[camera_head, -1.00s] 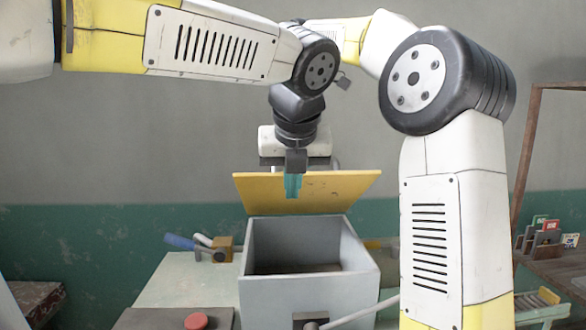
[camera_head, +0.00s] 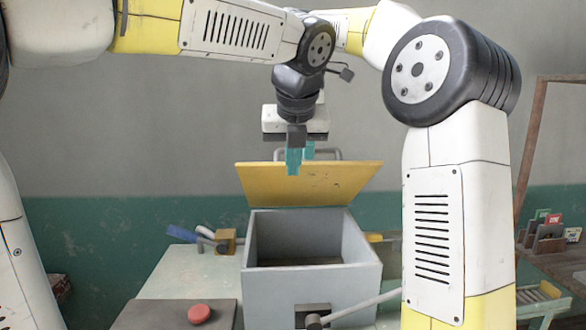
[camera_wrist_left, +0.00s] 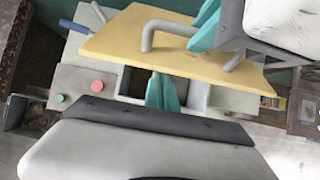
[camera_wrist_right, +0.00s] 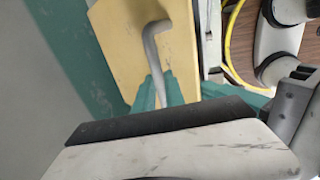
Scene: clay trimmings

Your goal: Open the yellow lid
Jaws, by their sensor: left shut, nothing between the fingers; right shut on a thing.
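The yellow lid (camera_head: 310,184) stands raised and tilted at the back edge of the open grey box (camera_head: 262,279). Its grey bar handle (camera_head: 330,153) is on the far face, and the lid also shows in the left wrist view (camera_wrist_left: 185,50). My right gripper (camera_wrist_right: 158,95) is shut on the handle (camera_wrist_right: 153,45). In the head view it is mostly hidden behind my left gripper. My left gripper (camera_head: 292,165) is shut and empty, above the lid's top edge in the head view. In the left wrist view its teal fingers (camera_wrist_left: 163,92) overlap the lid's lower edge.
A dark panel with a red button (camera_head: 199,314) is left of the box. A grey lever (camera_head: 360,310) is at the box's front. A rusty shelf frame (camera_head: 530,150) stands at right.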

